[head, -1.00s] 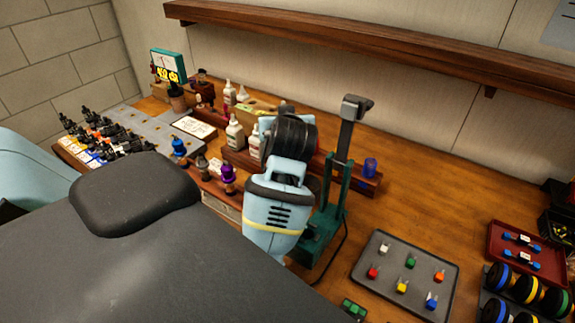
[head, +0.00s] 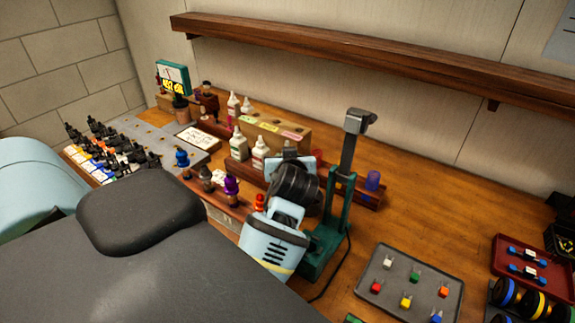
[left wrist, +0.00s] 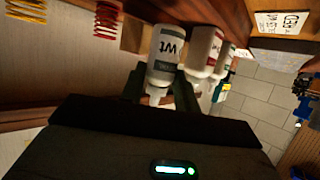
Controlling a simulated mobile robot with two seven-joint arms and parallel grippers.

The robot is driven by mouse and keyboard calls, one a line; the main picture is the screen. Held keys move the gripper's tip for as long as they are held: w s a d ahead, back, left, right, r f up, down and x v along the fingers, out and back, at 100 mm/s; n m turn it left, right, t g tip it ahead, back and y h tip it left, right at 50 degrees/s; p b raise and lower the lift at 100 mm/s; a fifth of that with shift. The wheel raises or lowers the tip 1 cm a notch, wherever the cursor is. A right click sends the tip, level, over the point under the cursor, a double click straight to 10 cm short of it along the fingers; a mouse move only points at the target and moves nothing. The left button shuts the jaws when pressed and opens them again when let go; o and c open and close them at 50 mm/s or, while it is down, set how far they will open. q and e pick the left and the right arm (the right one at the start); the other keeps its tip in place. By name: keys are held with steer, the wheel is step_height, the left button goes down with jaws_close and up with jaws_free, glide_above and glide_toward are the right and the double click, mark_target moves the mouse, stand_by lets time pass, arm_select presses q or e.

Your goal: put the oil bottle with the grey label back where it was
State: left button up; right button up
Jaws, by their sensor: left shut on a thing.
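The oil bottle with the grey label (left wrist: 165,52) is white and is held between the dark fingers of my left gripper (left wrist: 160,88) in the left wrist view. A bottle with a red label (left wrist: 204,48) stands right beside it, and one with a teal label (left wrist: 223,72) is beyond that. In the head view my left gripper (head: 290,160) is at the wooden bottle rack (head: 246,172), just right of two white bottles (head: 239,145). The gripper hides the held bottle there. I cannot tell whether its base rests in the rack. My right gripper is out of view.
A green stand with a grey upright (head: 347,145) is close to the right of my left wrist. A wooden box with coloured labels (head: 272,132) is behind the rack. Dark-tipped bottles (head: 231,186) stand in front. A tray of small coloured parts (head: 400,285) is at right.

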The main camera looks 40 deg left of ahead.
arm_select(q)
steer(key=shift+f, duration=1.05)
steer(key=shift+f, duration=0.2)
steer(key=o, duration=1)
